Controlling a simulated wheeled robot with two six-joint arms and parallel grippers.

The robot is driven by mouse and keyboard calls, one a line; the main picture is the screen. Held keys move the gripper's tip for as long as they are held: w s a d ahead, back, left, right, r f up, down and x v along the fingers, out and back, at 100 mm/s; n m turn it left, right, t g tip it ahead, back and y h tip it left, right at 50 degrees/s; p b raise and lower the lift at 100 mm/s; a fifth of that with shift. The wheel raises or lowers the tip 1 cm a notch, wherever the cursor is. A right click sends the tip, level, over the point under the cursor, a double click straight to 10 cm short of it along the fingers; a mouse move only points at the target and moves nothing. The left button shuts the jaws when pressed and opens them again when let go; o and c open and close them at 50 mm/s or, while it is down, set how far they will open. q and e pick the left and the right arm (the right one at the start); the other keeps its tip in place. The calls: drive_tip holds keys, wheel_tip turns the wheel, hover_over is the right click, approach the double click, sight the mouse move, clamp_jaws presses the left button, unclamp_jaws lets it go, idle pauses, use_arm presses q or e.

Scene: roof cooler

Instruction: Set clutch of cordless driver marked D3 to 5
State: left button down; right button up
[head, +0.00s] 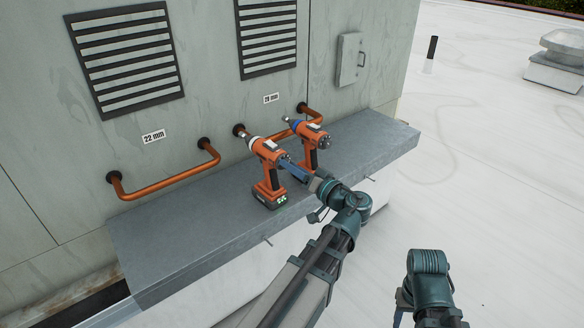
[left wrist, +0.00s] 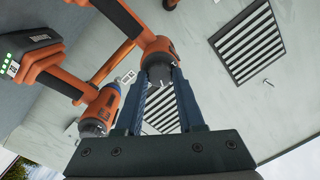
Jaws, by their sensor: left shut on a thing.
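Two orange cordless drivers stand on the grey ledge (head: 180,235). The nearer driver (head: 268,178) has a pale nose toward the wall and a battery with a small white marking that I cannot read for sure. The farther driver (head: 309,137) has a blue nose ring; the left wrist view shows another driver at its left (left wrist: 103,103). My left gripper (head: 290,164) is at the nearer driver's rear end. In the left wrist view its fingers (left wrist: 160,85) are shut on the dark round end (left wrist: 159,72) of an orange driver head. The clutch number is not readable.
Copper pipes (head: 165,190) come out of the wall behind the drivers, below labels "22 mm" (head: 154,136) and "28 mm" (head: 271,98). Louvred vents (head: 125,60) are above. The ledge is clear left of the drivers.

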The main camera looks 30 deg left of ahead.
use_arm(q)
drive_tip(key=m, duration=1)
drive_tip(key=shift+f, duration=0.1)
drive_tip(key=shift+m, duration=0.5)
drive_tip(key=c, duration=0.5)
unclamp_jaws()
drive_tip(key=shift+d, duration=0.1)
